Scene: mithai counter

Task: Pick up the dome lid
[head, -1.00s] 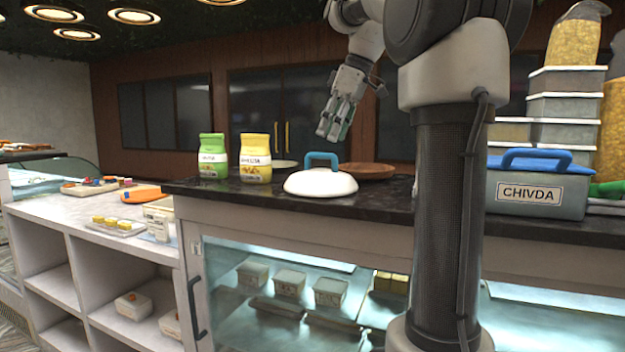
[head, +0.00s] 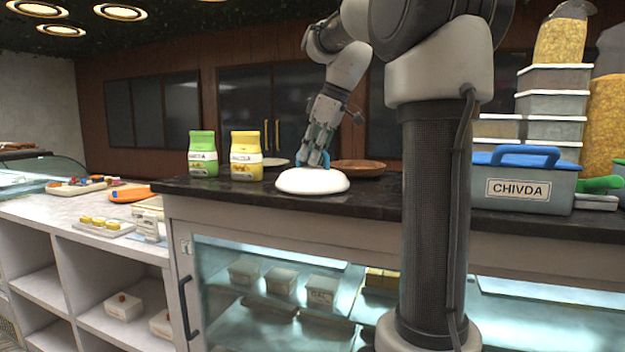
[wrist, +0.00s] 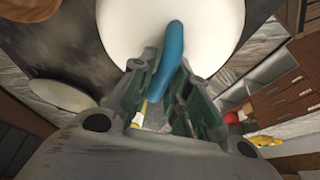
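The dome lid is a white, low dome (head: 311,181) with a blue handle (head: 326,160) on top. It rests on the dark countertop. My gripper (head: 315,157) points down at the handle, with its fingers at the handle's height. In the wrist view, the blue handle (wrist: 171,52) runs between the two fingertips of my gripper (wrist: 165,75), and the white dome (wrist: 215,30) lies beyond. The fingers are close to the handle on both sides. I cannot tell whether they press on it. The fingers hide part of the handle.
A green-lidded jar (head: 203,155) and a yellow jar (head: 246,156) stand left of the lid. A brown wooden plate (head: 358,168) lies behind it at right. A blue-lidded CHIVDA box (head: 518,190) stands farther right. The dark counter (head: 230,191) has free room around the lid.

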